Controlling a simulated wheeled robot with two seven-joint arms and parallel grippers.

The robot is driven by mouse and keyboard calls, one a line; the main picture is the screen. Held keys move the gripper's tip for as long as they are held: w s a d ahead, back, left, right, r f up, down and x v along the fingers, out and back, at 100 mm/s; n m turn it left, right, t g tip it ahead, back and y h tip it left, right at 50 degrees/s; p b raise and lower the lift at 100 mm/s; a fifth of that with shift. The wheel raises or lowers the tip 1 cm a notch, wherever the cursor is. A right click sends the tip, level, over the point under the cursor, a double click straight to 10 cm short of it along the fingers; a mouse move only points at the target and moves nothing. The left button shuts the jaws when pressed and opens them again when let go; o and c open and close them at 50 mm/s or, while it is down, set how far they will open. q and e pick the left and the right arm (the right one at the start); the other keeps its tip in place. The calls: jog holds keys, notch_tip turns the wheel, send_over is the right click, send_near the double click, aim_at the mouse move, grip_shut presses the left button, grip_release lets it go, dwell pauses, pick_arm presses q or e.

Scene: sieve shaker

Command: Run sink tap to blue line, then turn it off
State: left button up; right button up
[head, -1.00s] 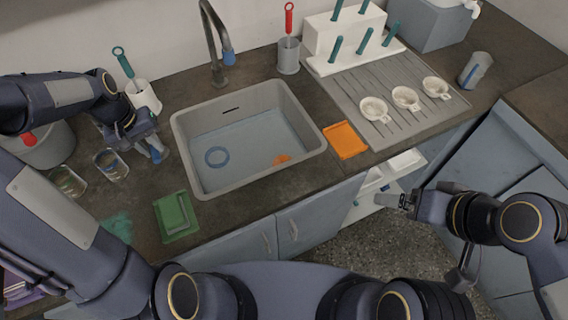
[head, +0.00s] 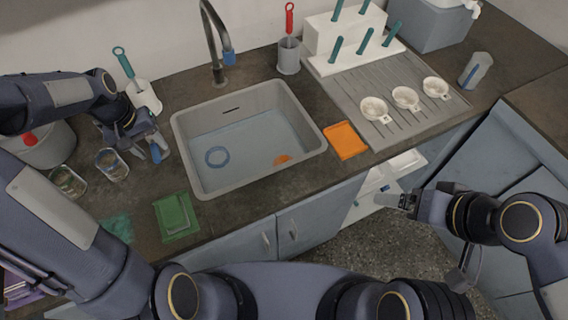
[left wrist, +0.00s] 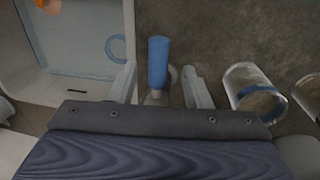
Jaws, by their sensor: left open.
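The sink (head: 250,186) is set in the dark counter, with a bluish floor; I cannot tell how much water is in it. A pale blue line (left wrist: 38,50) runs along its inside in the left wrist view. The grey curved tap (head: 211,45) with a blue tip stands behind it; no stream shows. A blue upright handle (left wrist: 158,62) on a pale base stands left of the sink, also visible in the head view (head: 155,152). My left gripper (left wrist: 160,88) is open, its fingers on either side of the handle. My right gripper (head: 402,201) hangs over the floor, its jaws unclear.
A blue ring (head: 217,157) and an orange object (head: 282,160) are in the sink.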

pick_arm(q)
notch_tip(320, 180, up, 8)
jog(key=a, duration=0.1)
jog(key=shift+s+f, duration=0.15)
jog(key=shift+s, duration=0.15)
dwell(0.5)
jog(key=s+d+r+m+t+h, duration=0.2)
jog(key=s+d+r+m+t, duration=0.1)
jog(key=s+d, duration=1.2)
jog(key=shift+s+d+m+t, duration=0.4)
jog(key=shift+s+t, duration=0.5)
jog(key=shift+s, duration=0.2)
